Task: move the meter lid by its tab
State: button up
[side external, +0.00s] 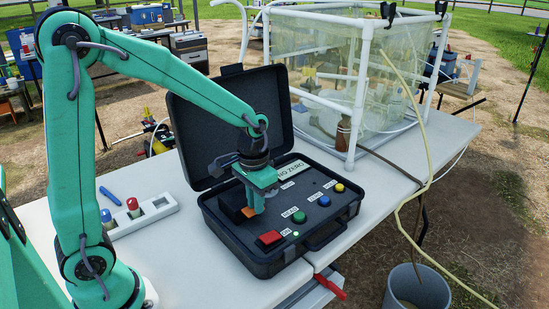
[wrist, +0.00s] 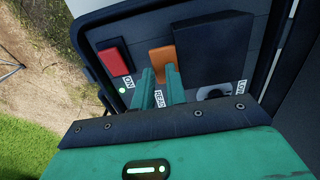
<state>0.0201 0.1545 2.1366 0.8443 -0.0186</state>
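The meter lid shows as a raised dark block (side external: 232,196) at the left of the open case's panel. It also shows in the wrist view (wrist: 212,48). Its orange tab (wrist: 162,53) stands at the lid's edge, and a bit of it shows in the side view (side external: 249,213).
The black case (side external: 288,252) has a red switch (side external: 270,239) by a lit green light, and green, blue and yellow buttons. Its cover (side external: 226,100) stands open behind. A white rack (side external: 142,216) with capped vials is left, a clear tank (side external: 330,70) behind right. Table is bare near the front.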

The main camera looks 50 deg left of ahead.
jog(key=shift+s+f, duration=0.15)
jog(key=shift+f, duration=0.05)
dwell(0.4)
jog(key=shift+d+r, duration=0.15)
jog(key=shift+d, duration=4.3)
notch_tip(320, 180, up, 8)
jog(key=s+a+r+t, duration=0.2)
jog(key=s+a, duration=0.2)
jog(key=s, duration=0.2)
jog(key=s+a+r+t, duration=0.3)
jog(key=s+a, duration=0.2)
jog(key=s, duration=0.2)
jog(key=shift+a+t, duration=0.3)
jog(key=shift+r, duration=0.1)
jog(key=shift+c, duration=0.2)
